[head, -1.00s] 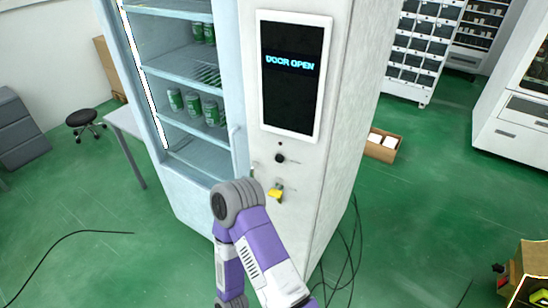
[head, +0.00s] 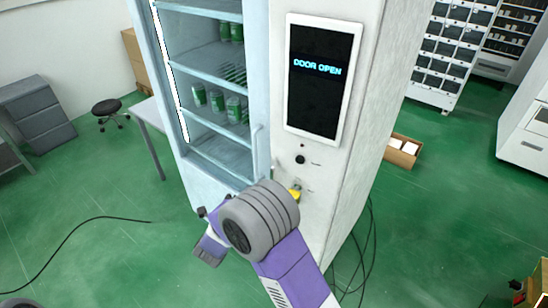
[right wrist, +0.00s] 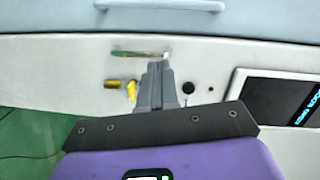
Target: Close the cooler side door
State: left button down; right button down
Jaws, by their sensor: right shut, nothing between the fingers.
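The cooler (head: 215,62) has a pale blue frame and glass front, with green cans on its shelves. Its door handle (head: 257,150) is upright on the frame's right side, beside the white control panel. The screen (head: 320,75) reads "DOOR OPEN"; I cannot tell how wide any gap is. In the right wrist view, the pale blue door edge and handle (right wrist: 160,6) cross the top. My right gripper (right wrist: 158,68) is shut and empty, in front of the white panel and below the handle in that picture. My left gripper is not in view.
A yellow part (head: 295,193) and a black knob (head: 300,160) stick out from the panel. A grey table (head: 150,115) stands left of the cooler, and a stool (head: 106,108) is farther left. Cables (head: 365,250) lie on the green floor at right. Open floor lies front left.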

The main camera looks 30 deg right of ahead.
notch_tip(320, 180, up, 4)
jog(key=s+m+g+h, duration=0.1)
jog(key=s+m+h, duration=0.1)
jog(key=m, duration=0.2)
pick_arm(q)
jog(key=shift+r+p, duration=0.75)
pick_arm(e)
send_near(279, 153)
jog(key=x, duration=0.6)
jog(key=shift+w+d, duration=0.25)
jog(key=shift+w, duration=0.1)
jog(key=shift+d, duration=0.1)
